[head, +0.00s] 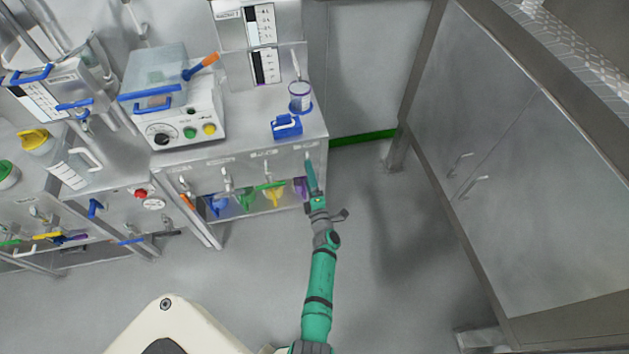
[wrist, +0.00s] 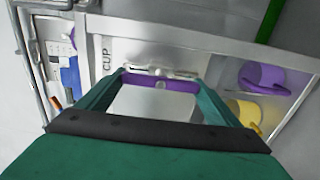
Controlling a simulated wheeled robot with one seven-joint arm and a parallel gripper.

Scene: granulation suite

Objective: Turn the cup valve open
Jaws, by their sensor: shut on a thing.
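The cup valve's purple handle (wrist: 165,83) lies crosswise between my gripper's two fingers in the wrist view. Its metal mount is just behind it on the bench front, next to the label "CUP" (wrist: 106,52). My gripper (wrist: 162,80) is shut on this handle. In the head view my gripper (head: 311,168) reaches the right end of the bench front and hides the valve. I cannot tell from these views how far the valve is turned.
A purple cup (wrist: 262,76) and a yellow cup (wrist: 244,111) are right of my gripper in the wrist view. The bench (head: 250,150) carries a white control box (head: 188,118), a blue item (head: 286,126) and a purple-rimmed container (head: 300,97). Clear floor lies before the grey cabinet (head: 500,150).

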